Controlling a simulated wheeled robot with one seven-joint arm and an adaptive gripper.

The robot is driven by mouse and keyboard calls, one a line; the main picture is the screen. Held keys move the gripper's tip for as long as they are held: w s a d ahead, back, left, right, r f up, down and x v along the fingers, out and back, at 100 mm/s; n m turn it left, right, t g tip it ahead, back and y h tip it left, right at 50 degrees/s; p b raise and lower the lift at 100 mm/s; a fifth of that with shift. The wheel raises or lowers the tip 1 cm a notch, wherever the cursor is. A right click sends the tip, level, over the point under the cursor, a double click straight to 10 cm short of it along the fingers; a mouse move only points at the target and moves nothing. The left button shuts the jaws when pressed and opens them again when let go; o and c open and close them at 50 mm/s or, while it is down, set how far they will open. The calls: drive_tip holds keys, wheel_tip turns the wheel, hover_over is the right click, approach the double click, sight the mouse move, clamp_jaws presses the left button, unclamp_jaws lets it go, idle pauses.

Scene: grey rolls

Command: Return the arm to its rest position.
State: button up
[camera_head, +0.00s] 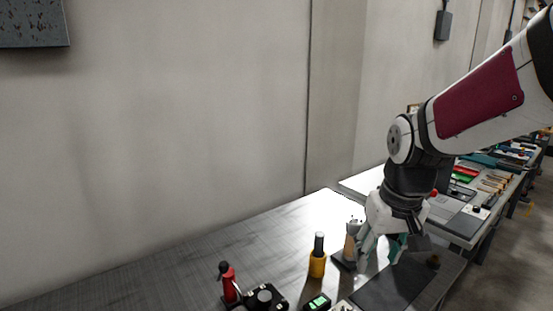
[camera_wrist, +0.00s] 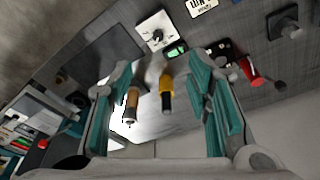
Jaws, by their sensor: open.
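My gripper (camera_head: 380,247) hangs at the end of my arm, pointing down low over the far right part of the grey workbench (camera_head: 190,262). In the wrist view my gripper (camera_wrist: 158,66) shows its two teal-padded fingers spread wide, with nothing gripped. A tan-handled tool (camera_head: 351,246) stands just left of the fingers in the head view. It also shows between the fingers in the wrist view (camera_wrist: 131,104), beside a yellow tool with a black top (camera_wrist: 166,92). Whether a finger touches the tan tool I cannot tell.
The yellow tool (camera_head: 317,264) stands left of the tan one. A red tool (camera_head: 229,284), a black device with a knob (camera_head: 265,297) and a green-display device (camera_head: 318,302) are nearer. A dark mat (camera_head: 388,292) lies right. A second table (camera_head: 463,226) stands behind. The bench's left is clear.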

drive_tip(key=s+r+t, duration=0.1)
drive_tip(key=s+r, duration=0.2)
drive_tip(key=s, duration=0.5)
drive_tip(key=s+r+t, duration=0.1)
drive_tip(key=s+r, duration=0.2)
drive_tip(key=s, duration=0.6)
drive_tip(key=shift+d+r+m+t, duration=0.15)
drive_tip(key=shift+r+m+t, duration=0.05)
drive_tip(key=shift+m+t, duration=0.2)
